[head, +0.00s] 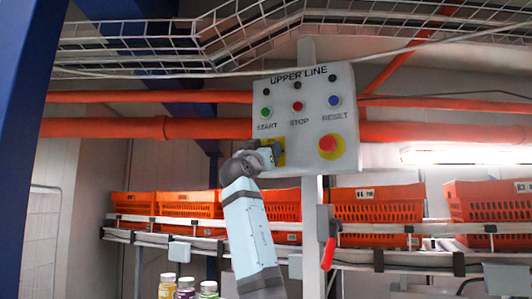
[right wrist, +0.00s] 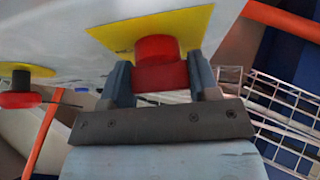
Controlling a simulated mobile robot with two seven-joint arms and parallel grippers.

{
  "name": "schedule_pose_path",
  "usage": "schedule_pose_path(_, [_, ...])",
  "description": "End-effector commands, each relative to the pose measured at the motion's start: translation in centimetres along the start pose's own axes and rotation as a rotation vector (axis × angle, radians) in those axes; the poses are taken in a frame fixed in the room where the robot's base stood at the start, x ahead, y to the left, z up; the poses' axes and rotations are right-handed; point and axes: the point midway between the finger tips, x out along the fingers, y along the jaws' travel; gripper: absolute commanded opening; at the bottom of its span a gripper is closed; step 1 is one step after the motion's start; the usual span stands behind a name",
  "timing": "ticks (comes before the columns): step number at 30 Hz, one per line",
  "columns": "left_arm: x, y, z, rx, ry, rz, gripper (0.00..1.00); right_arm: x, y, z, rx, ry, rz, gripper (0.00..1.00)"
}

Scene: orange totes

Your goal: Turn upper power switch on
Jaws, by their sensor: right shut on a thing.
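The white control box (head: 317,112) labelled UPPER LINE hangs on a post in the middle of the head view. The power switch is a red knob (right wrist: 156,48) on a yellow plate (right wrist: 112,36) in the right wrist view. In the head view its plate (head: 279,145) is at the box's lower left, and my gripper hides the knob. My right gripper (head: 265,157) is at the switch. In the right wrist view its fingers (right wrist: 160,78) are shut on the knob, one on each side. My left gripper is not in view.
A red emergency button (head: 327,144) on a yellow disc is just right of the switch. Green, red and blue buttons (head: 297,106) are above. A red-handled lever (head: 328,253) hangs below. Orange totes (head: 378,205) line the shelf behind, with bottles (head: 185,288) lower left.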

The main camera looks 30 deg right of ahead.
Motion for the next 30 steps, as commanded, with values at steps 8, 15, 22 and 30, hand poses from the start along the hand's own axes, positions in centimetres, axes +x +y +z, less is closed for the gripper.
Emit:
schedule_pose_path(8, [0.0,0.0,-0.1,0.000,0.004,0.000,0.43,-0.1,-0.1,0.2,0.011,-0.003,0.006,0.32])
schedule_pose_path(15, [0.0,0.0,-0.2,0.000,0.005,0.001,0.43,-0.1,-0.1,0.1,0.011,-0.003,0.006,0.62])
schedule_pose_path(22, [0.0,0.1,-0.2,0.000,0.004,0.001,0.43,0.0,0.0,0.1,0.011,-0.002,0.006,0.81])
schedule_pose_path(30, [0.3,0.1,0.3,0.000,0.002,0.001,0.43,-1.3,-0.1,0.2,0.013,-0.001,0.005,0.81])
